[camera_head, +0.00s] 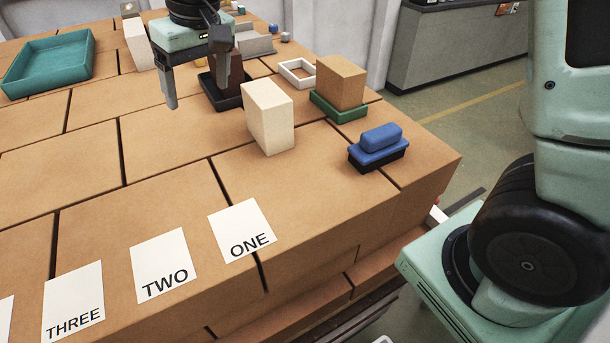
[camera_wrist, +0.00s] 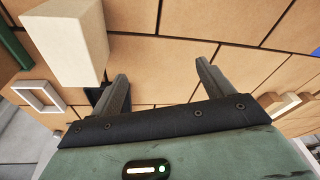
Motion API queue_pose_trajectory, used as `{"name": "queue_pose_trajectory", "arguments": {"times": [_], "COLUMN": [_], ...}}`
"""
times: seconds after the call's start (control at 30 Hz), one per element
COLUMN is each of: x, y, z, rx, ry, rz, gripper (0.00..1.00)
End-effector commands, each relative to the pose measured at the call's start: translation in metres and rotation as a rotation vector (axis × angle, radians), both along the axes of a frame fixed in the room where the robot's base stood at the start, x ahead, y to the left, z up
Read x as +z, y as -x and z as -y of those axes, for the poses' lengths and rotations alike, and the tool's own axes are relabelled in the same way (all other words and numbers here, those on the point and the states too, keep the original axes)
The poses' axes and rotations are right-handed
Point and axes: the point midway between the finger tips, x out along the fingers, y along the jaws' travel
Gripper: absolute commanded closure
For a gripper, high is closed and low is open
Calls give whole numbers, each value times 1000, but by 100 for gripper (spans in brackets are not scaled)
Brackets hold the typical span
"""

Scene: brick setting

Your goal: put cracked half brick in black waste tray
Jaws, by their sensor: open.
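My gripper (camera_head: 196,96) is open at the back of the brick surface, its fingers spread and pointing down. In the wrist view nothing sits between the fingertips (camera_wrist: 163,68). A small black tray (camera_head: 228,103) stands beside the right finger. A dark brown block (camera_head: 213,88) shows in it, partly hidden by that finger. I cannot tell whether this block is the cracked half brick, as no crack is visible.
A cream block (camera_head: 268,117) stands to the right of the black tray. Behind it are a tan block (camera_head: 341,82) on a green tray (camera_head: 338,111) and a white frame (camera_head: 297,73). A blue-topped black object (camera_head: 378,150) lies near the right edge. A teal tray (camera_head: 48,65) is far left.

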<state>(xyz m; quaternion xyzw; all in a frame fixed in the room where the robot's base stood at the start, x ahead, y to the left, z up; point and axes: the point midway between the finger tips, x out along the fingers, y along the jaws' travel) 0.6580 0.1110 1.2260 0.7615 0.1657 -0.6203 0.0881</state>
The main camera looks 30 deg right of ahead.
Motion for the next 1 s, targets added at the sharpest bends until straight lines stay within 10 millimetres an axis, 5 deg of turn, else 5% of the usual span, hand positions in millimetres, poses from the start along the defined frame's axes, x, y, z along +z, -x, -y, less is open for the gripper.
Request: {"name": "queue_pose_trajectory", "arguments": {"times": [0.03,0.2,0.4,0.57,1.0], "x": [-7,-37,-65,-73,-88], "y": [43,163,248,269,269], "z": [-4,6,37,48,48], "rx": [53,200,293,316,316], "ry": [10,51,101,116,117], "rz": [-24,-91,-134,-143,-146], "gripper": [20,20,20,20,20]}}
